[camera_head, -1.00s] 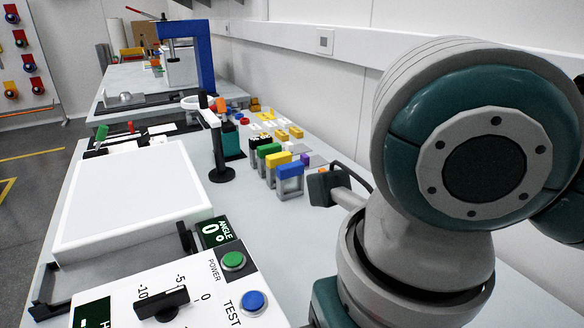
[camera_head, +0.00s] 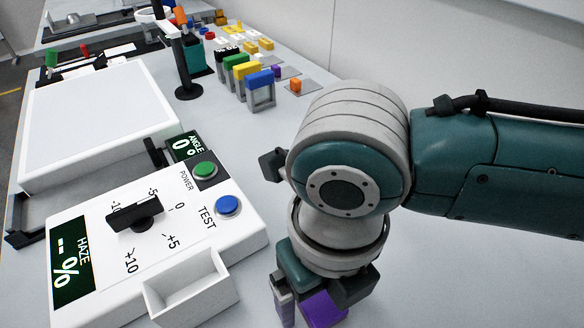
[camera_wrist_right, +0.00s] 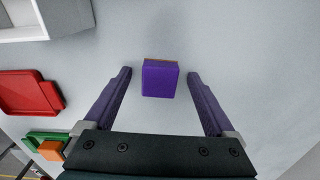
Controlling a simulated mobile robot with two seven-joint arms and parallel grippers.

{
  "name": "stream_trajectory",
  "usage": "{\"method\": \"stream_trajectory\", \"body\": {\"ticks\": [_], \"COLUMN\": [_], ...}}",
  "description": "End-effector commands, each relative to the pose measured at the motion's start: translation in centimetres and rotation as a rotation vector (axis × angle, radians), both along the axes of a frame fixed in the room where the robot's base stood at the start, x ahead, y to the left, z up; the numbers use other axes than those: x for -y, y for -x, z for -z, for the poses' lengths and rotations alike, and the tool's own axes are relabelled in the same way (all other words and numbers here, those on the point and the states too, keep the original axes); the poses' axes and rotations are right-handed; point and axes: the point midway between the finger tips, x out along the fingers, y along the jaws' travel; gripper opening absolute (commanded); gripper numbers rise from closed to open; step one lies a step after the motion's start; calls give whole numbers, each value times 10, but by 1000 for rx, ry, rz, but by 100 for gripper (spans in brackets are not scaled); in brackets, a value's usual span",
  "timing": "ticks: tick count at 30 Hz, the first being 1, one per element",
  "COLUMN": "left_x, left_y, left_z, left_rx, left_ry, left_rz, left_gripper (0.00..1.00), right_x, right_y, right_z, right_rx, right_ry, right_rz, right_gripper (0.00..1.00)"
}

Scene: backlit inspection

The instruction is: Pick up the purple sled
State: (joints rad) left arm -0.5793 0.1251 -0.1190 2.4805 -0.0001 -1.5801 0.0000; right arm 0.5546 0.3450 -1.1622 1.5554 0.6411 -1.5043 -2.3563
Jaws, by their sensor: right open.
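The purple sled (camera_wrist_right: 160,80) shows in the wrist view as a purple block between the two fingers, with a gap on each side. In the head view, a purple block (camera_head: 322,309), which looks like the same sled, shows at the bottom edge beneath my right wrist. It is partly hidden by the gripper and cut by the frame. My right gripper (camera_wrist_right: 159,73) is open, with its fingers on either side of the sled and not pressed on it. My left gripper is not in view.
The white haze meter (camera_head: 160,225) with its open box (camera_head: 190,288) stands left of my right gripper. A red tray (camera_wrist_right: 28,92) and a green piece (camera_wrist_right: 45,140) show in the wrist view. Blue (camera_head: 260,90), yellow (camera_head: 246,74) and green (camera_head: 234,62) sleds stand farther back.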

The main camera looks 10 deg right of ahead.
Motion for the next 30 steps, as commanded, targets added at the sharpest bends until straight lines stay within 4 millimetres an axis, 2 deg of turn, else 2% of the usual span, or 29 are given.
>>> {"method": "stream_trajectory", "body": {"ticks": [3, 27, 30], "left_x": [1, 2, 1], "left_y": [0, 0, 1], "left_z": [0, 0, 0], "left_rx": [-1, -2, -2], "left_ry": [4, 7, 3], "left_rz": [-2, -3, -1], "left_gripper": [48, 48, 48], "right_x": [0, 0, 0], "right_y": [0, 0, 0], "right_z": [0, -1, -1], "right_rx": [0, 1, 1], "right_ry": [0, 0, 0], "right_rz": [0, 1, 0], "right_gripper": [90, 0, 0]}}
